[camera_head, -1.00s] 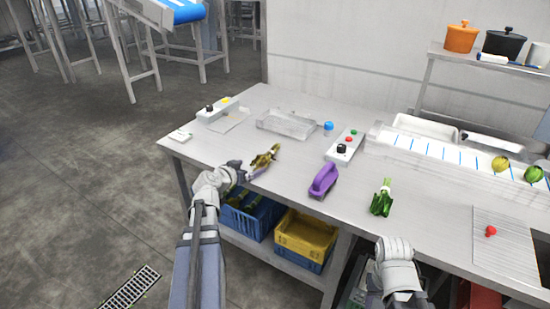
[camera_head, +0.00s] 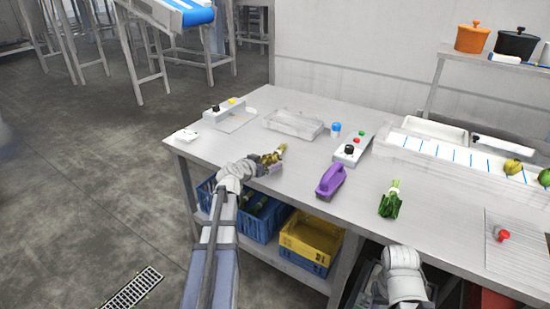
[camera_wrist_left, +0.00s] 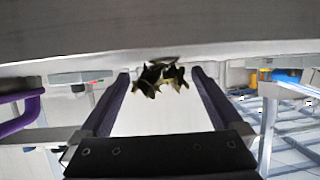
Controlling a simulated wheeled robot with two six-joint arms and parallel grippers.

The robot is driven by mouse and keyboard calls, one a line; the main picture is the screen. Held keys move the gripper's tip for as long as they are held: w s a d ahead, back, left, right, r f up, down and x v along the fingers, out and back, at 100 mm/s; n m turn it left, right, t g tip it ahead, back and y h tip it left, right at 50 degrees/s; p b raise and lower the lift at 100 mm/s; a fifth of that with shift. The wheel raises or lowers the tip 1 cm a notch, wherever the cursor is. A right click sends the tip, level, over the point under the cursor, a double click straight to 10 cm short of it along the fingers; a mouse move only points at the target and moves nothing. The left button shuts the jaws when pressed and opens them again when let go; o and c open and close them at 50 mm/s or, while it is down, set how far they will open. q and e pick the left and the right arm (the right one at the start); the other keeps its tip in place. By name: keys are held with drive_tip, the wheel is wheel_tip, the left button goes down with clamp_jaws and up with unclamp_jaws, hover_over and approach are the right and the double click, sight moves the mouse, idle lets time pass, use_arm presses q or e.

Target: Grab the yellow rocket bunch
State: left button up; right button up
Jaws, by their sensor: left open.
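The yellow rocket bunch (camera_head: 272,157), with yellowish-brown leaves, lies on the steel table near its front left edge. My left gripper (camera_head: 265,168) is low at the table top, right at the near side of the bunch and partly covering it. In the left wrist view the bunch (camera_wrist_left: 160,76) shows between the tips of the two open fingers, dark against the light. I cannot tell whether the fingers touch it. My right arm's white part shows at the lower right of the head view; its gripper does not show.
A clear tray (camera_head: 294,125) and a button box (camera_head: 350,150) stand behind. Blue (camera_head: 262,228) and yellow (camera_head: 311,240) crates sit on the lower shelf. Bare table lies around the yellow bunch.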

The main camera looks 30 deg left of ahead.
use_arm(q)
drive_tip(key=shift+c, duration=0.4)
drive_tip(key=c, duration=1.3)
drive_tip(key=shift+o, duration=0.2)
drive_tip(key=shift+r, duration=0.1)
wheel_tip(320, 180, up, 10)
drive_tip(key=p, duration=1)
